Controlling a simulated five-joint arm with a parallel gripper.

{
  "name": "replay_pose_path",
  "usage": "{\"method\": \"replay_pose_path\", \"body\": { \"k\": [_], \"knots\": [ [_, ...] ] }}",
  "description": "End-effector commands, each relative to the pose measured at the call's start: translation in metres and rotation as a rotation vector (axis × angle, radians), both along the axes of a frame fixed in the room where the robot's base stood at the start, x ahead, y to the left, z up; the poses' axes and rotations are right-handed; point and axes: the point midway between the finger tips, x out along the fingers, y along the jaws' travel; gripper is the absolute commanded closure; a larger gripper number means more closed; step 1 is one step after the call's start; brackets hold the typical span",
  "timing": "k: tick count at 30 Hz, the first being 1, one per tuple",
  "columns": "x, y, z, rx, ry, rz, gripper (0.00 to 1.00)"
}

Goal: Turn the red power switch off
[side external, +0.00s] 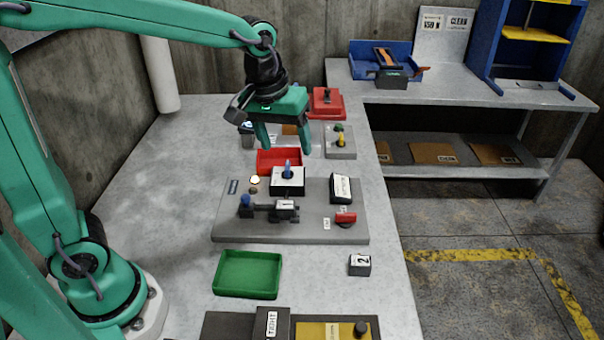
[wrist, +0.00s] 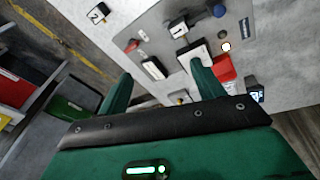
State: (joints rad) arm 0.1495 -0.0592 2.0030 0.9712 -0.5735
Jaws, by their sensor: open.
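The red power switch (side external: 345,218) is a small red handle at the front right corner of a grey panel (side external: 232,222), with small white labels beside it. In the wrist view the red switch (wrist: 132,45) shows near the panel's edge, beyond my fingers. My gripper (side external: 283,140) is open and empty, with its fingers pointing down. It hangs behind the panel, near the red tray, well apart from the switch. In the wrist view my gripper (wrist: 163,85) shows its two green fingers spread. The switch's exact position marking is too small to read.
The panel also carries a blue-topped joystick box (side external: 287,182), a black labelled block (side external: 341,188) and a slider labelled 1 (side external: 287,208). A green tray (side external: 248,274) and a block labelled 2 (side external: 359,265) lie in front.

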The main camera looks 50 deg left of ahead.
Motion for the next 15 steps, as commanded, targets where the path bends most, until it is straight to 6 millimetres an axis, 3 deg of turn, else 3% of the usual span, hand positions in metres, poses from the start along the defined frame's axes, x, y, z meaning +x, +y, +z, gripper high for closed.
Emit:
{"method": "replay_pose_path", "body": {
  "k": [15],
  "knots": [
    [0.079,-0.054,-0.072,-0.017,0.161,0.236,0.33]
  ]
}}
